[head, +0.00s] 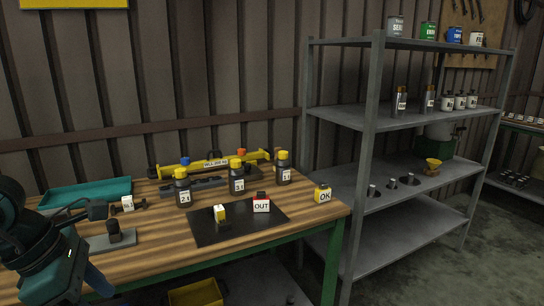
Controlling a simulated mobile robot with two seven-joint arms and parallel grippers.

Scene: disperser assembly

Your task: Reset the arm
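My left arm (45,250), dark with teal parts, comes in at the left edge and covers the table's left front corner. I can make out no gripper fingers on it. My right arm and gripper are out of view. The wooden workbench (150,258) carries three dark bottles with yellow caps: one at left (183,190), one in the middle (237,178) and one at right (283,170). A black mat (240,233) holds a small yellow-and-white block (219,214) and a white OUT block with a red top (261,203).
A yellow level-like bar (208,165) lies at the back. A teal tray (90,193) and a grey plate with a black knob (110,242) are at left. A grey shelf unit (372,150) holding cans and bottles stands at right. A yellow bin (195,294) is below the bench.

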